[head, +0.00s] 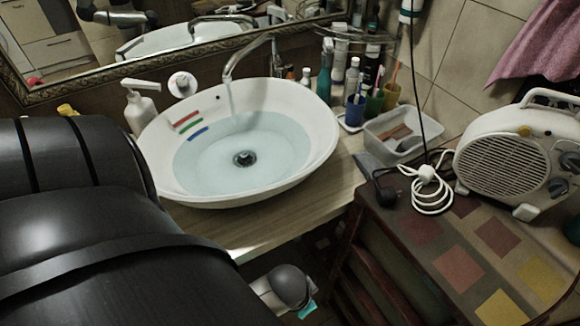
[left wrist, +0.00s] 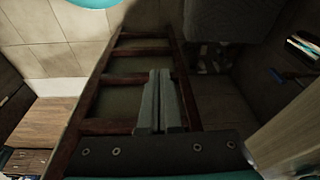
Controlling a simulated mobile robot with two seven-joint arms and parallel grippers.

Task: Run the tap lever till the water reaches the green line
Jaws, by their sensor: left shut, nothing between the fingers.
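The white basin (head: 322,150) on the wooden counter holds clear water (head: 270,150). Red, green and blue marks show on its inner left wall, with the green line (head: 190,126) between the other two. The water edge lies below the green line, close to the blue mark (head: 198,134). A thin stream falls from the curved metal tap spout (head: 238,58). A round white knob (head: 182,84) stands behind the basin; I cannot tell whether it is the tap lever. My left gripper (left wrist: 160,78) is shut and empty in the left wrist view, away from the basin. My right gripper is out of view.
A soap dispenser (head: 141,106) stands left of the basin. Bottles, cups and a clear plastic box (head: 395,132) stand at its right. A white heater (head: 515,150) and coiled cable sit on the patterned cabinet (head: 455,235). A mirror is behind. My dark arm fills the lower left.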

